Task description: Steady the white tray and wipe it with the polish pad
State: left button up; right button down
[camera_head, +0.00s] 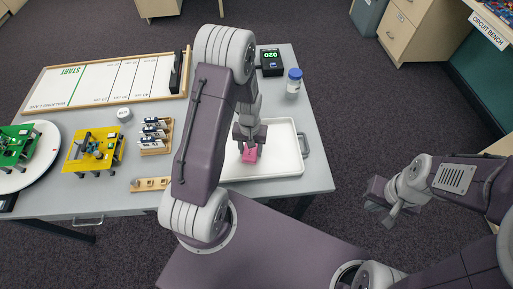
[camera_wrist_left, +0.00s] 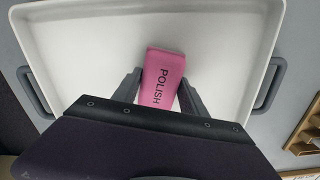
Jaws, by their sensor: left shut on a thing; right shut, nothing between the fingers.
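The white tray (camera_head: 283,166) lies on the right end of the grey table, with a grey handle at its right side. In the left wrist view the tray (camera_wrist_left: 80,50) fills most of the picture, with a grey handle on each side. My left gripper (camera_head: 250,143) is over the tray and shut on the pink polish pad (camera_head: 249,156). The pad (camera_wrist_left: 162,75) reads POLISH between the two fingers of my left gripper (camera_wrist_left: 160,92). I cannot tell whether the pad touches the tray floor. My right gripper (camera_head: 392,212) is shut and empty, off the table to the right of the tray.
A black box with a green display (camera_head: 271,62) and a blue-lidded jar (camera_head: 293,83) stand behind the tray. A wooden rack (camera_head: 155,136), a yellow board (camera_head: 93,150) and a framed START board (camera_head: 105,80) are at the left. The floor is clear around my right gripper.

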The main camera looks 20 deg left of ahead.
pick_arm(q)
jog(key=shift+r, duration=0.15)
notch_tip(320, 180, up, 6)
jog(key=p, duration=0.5)
jog(key=shift+p, duration=0.3)
notch_tip(320, 180, up, 3)
jog(key=p, duration=0.3)
dwell(0.5)
